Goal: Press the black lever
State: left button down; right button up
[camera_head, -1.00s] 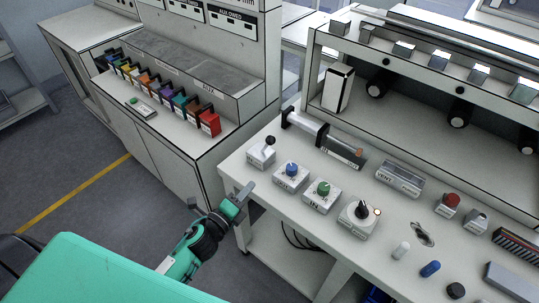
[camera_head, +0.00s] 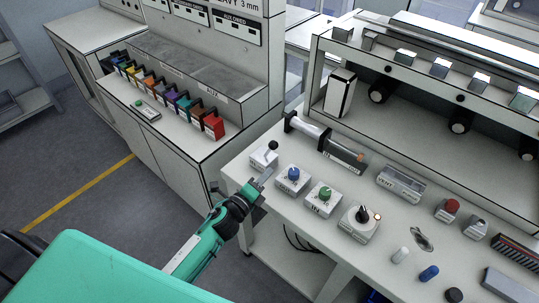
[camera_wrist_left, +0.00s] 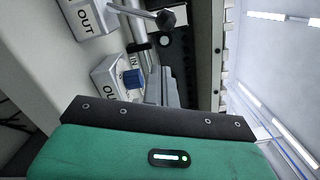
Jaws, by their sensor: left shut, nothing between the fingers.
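The black lever (camera_head: 272,146) has a round black knob and stands on a small white box (camera_head: 263,158) at the near left corner of the bench. My left gripper (camera_head: 265,177) is shut and empty. It is close beside the lever box, at the bench's near edge, with a gap between its tips and the knob. In the wrist view its fingers (camera_wrist_left: 160,86) point toward the lever. My right gripper is not in view.
Right of the lever are boxes with a blue knob (camera_head: 293,173), a green knob (camera_head: 325,193) and a black dial (camera_head: 362,213). A syringe-like cylinder (camera_head: 325,137) lies behind. A side cabinet with coloured blocks (camera_head: 213,125) stands left, across a gap.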

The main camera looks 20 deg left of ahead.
aim_at(269, 150)
pick_arm(q)
jog(key=w+a+r+p, duration=0.1)
jog(key=w+p, duration=0.1)
jog(key=w, duration=0.4)
jog(key=shift+r, duration=0.1)
